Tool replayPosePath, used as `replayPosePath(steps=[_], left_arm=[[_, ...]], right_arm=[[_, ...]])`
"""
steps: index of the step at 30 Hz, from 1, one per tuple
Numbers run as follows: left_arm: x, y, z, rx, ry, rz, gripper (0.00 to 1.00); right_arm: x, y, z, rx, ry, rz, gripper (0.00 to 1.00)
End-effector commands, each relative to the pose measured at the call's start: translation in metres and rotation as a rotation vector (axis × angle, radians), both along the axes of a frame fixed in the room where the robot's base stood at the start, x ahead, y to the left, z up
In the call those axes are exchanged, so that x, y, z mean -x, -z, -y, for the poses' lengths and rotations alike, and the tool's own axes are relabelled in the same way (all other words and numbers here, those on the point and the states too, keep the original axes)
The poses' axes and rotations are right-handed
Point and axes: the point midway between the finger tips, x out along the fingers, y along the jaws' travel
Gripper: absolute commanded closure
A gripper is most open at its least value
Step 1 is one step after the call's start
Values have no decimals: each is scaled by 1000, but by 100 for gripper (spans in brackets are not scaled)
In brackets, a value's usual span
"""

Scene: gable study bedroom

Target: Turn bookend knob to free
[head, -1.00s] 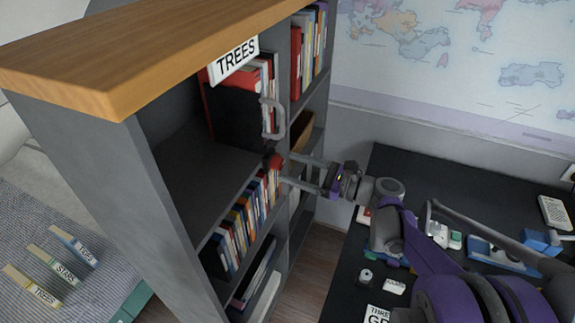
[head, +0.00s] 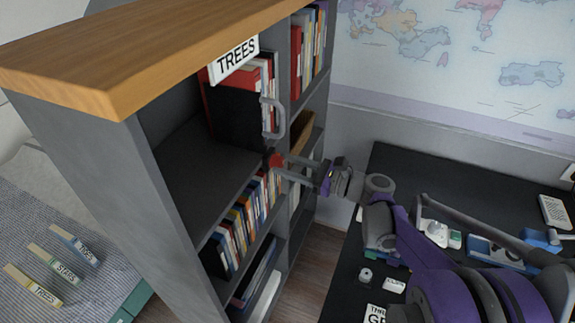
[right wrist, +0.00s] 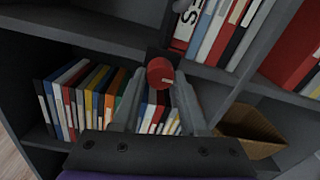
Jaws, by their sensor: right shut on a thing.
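The red bookend knob (head: 273,160) sits at the front edge of a bookcase shelf, below the grey handle (head: 279,120) of the black bookend (head: 236,116). It also shows in the right wrist view (right wrist: 160,71) as a round red knob with a small pale mark. My right gripper (head: 280,163) is shut on the knob, with one finger on each side of it in the right wrist view (right wrist: 159,82). The fingers partly hide the knob's sides. My left gripper is not in view.
Books stand behind the bookend under the TREES sign (head: 235,60), and more books (head: 240,222) fill the shelf below. The shelf left of the bookend is empty. A brown box (right wrist: 250,130) stands in the neighbouring compartment. The black desk (head: 340,292) lies under my right arm.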

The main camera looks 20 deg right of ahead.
Motion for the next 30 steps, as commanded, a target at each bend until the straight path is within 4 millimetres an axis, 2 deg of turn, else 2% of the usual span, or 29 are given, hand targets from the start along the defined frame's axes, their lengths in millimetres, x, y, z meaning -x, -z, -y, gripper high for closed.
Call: replayPosePath(steps=[14, 30], left_arm=[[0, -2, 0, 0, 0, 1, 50], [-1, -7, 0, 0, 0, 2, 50]], right_arm=[[0, 0, 0, 99, 0, 88, 100], [0, 0, 1, 464, 1, 413, 100]])
